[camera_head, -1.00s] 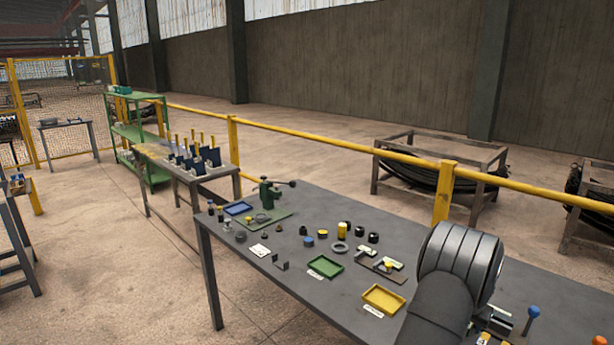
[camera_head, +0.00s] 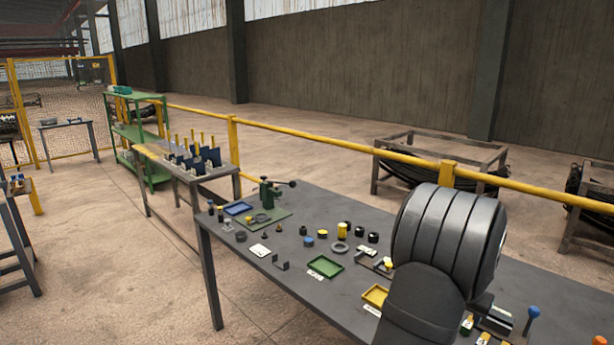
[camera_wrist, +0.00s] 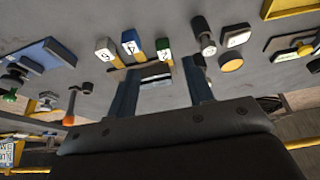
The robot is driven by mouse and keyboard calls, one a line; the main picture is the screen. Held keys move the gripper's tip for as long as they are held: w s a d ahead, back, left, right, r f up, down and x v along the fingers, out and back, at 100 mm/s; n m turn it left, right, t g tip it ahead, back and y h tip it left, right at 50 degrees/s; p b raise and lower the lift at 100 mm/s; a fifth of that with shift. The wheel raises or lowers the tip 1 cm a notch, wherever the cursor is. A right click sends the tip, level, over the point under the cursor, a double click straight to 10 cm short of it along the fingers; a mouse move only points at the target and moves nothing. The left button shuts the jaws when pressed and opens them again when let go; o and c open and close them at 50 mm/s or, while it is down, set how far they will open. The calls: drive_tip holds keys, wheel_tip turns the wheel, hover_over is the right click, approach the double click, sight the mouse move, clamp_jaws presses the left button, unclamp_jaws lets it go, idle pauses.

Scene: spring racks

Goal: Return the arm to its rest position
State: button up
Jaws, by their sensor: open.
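My gripper (camera_wrist: 160,88) shows in the wrist view, its two blue-grey fingers apart with nothing held between them. Beyond the fingers are several small numbered blocks, among them a blue one (camera_wrist: 132,46) and a green one (camera_wrist: 164,50), on the grey table. In the head view my arm is raised over the right part of the table, and its large dark joint hides the gripper there.
The grey table (camera_head: 345,215) carries a green tray (camera_head: 325,266), a partly hidden yellow tray (camera_head: 374,296), a blue tray (camera_head: 238,208), a green hand press (camera_head: 268,192) and loose small parts. A yellow rail (camera_head: 330,148) runs behind it.

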wheel_tip(320, 180, up, 6)
drive_tip(key=shift+w+d+r, duration=0.15)
drive_tip(key=shift+w+r, duration=0.05)
drive_tip(key=shift+w, duration=0.15)
idle(0.4)
